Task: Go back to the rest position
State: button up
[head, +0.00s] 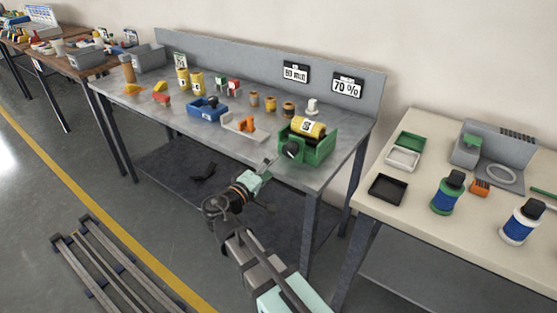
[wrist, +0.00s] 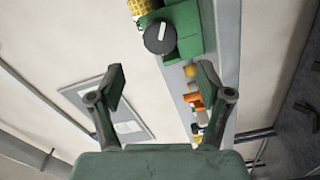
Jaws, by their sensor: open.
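My gripper (head: 268,165) is in front of the grey workbench (head: 225,140), close to its front edge and below left of the green machine (head: 319,150). In the wrist view my gripper (wrist: 160,82) has its two green-padded fingers spread apart, with nothing between them. The green machine also shows beyond the fingers in the wrist view (wrist: 185,25), with its dark round knob (wrist: 158,37). A yellow mesh roll (head: 309,127) lies in the top of the machine. No marker of a rest position shows.
Blue bin (head: 208,111), white tray (head: 232,129) with an orange item, and yellow rolls (head: 183,79) stand on the bench. A cream table (head: 420,213) on the right holds bottles (head: 447,193) and trays. Floor rails (head: 105,270) lie at lower left.

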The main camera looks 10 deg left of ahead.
jog(key=shift+s+a, duration=0.35)
jog(key=shift+s, duration=0.3)
jog(key=s+d+f+g+y+p, duration=0.1)
jog(key=s+d+f+g, duration=0.3)
jog(key=f, duration=0.7)
jog(key=s+d+f+m+g+y+p, duration=0.1)
jog(key=s+d+f+g, duration=0.35)
jog(key=f, duration=0.65)
jog(key=s+d+f+g+y+p, duration=0.1)
jog(key=s+d+f+g, duration=0.3)
jog(key=f, duration=0.7)
jog(key=s+d+f+m+g+y+p, duration=0.1)
jog(key=s+d+f+m+g+y, duration=0.1)
jog(key=s, duration=0.8)
jog(key=s+d+f+m+g+y+p, duration=0.2)
jog(key=s+d+f+m+g, duration=0.1)
jog(key=s+d+f, duration=0.3)
jog(key=s+d+f+m+g+y+p, duration=0.1)
jog(key=s+d+f+g, duration=0.4)
jog(key=s, duration=0.9)
jog(key=shift+d+m+y+p, duration=0.4)
jog(key=shift+d+m+p, duration=0.1)
jog(key=shift+d+m, duration=0.5)
